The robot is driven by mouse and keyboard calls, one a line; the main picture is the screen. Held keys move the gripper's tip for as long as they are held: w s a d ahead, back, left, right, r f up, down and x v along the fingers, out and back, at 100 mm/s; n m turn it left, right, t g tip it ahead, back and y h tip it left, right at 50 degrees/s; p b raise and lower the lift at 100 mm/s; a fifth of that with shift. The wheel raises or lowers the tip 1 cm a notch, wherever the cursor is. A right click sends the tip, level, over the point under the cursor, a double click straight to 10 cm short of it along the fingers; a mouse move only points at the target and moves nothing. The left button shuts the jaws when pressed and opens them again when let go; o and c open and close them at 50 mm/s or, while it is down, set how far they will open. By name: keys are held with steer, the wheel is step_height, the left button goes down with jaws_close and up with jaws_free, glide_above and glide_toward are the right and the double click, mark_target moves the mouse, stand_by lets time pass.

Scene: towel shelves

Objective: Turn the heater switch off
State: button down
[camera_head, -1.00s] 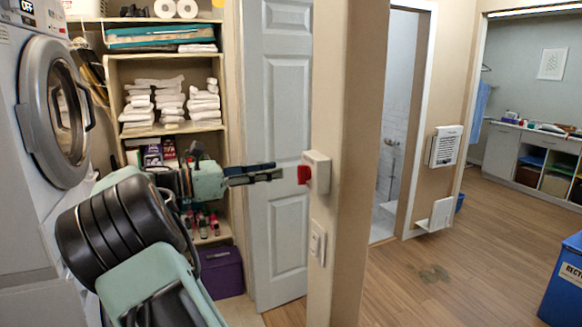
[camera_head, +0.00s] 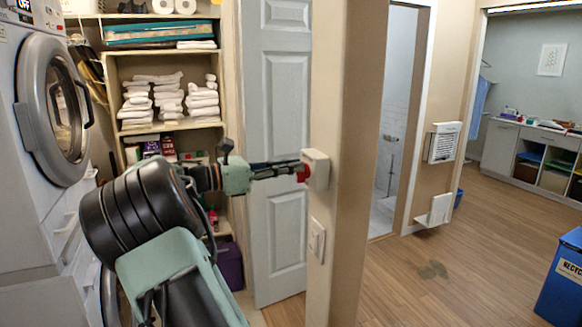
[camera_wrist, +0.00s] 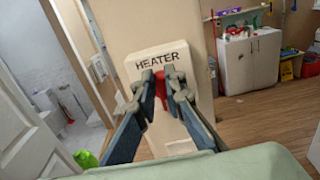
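The heater switch is a beige box (camera_head: 316,170) on the edge of a wall post, with a red lever (camera_head: 303,173) on its left side. In the wrist view the box (camera_wrist: 158,62) is labelled HEATER, and the red lever (camera_wrist: 161,92) shows between my fingers. My gripper (camera_head: 298,168) is at the lever; in the wrist view its fingertips (camera_wrist: 161,78) lie close on either side of it, with little gap. Whether they touch or squeeze the lever is not clear. The fingers partly hide the lever.
A second wall switch plate (camera_head: 317,240) is below the box. A pale door (camera_head: 277,130) stands behind my gripper. Shelves with towels (camera_head: 163,75) and a washer (camera_head: 30,110) are at left. Open wooden floor (camera_head: 420,270) lies right of the post, with a blue recycling bin (camera_head: 562,275).

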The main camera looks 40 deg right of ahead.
steer(key=shift+m, duration=0.3)
steer(key=m+b, duration=0.2)
steer(key=m, duration=0.1)
steer(key=s+m+b, duration=0.1)
steer(key=m+b, duration=0.1)
steer(key=m, duration=0.1)
steer(key=f+m+b, duration=0.1)
steer(key=m+b, duration=0.1)
steer(key=shift+s+a+m, duration=0.15)
steer(key=shift+a+m, duration=0.05)
steer(key=shift+m, duration=0.2)
steer(key=m+b, duration=0.1)
steer(key=b, duration=0.1)
steer(key=m+b, duration=0.1)
steer(key=m, duration=0.1)
steer(key=f+m+b, duration=0.1)
steer(key=m+b, duration=0.1)
steer(key=shift+s+b, duration=0.25)
steer(key=shift+b, duration=0.1)
steer(key=shift+m+b, duration=1.6)
steer(key=shift+m, duration=0.2)
steer(key=c, duration=2)
jaws_free()
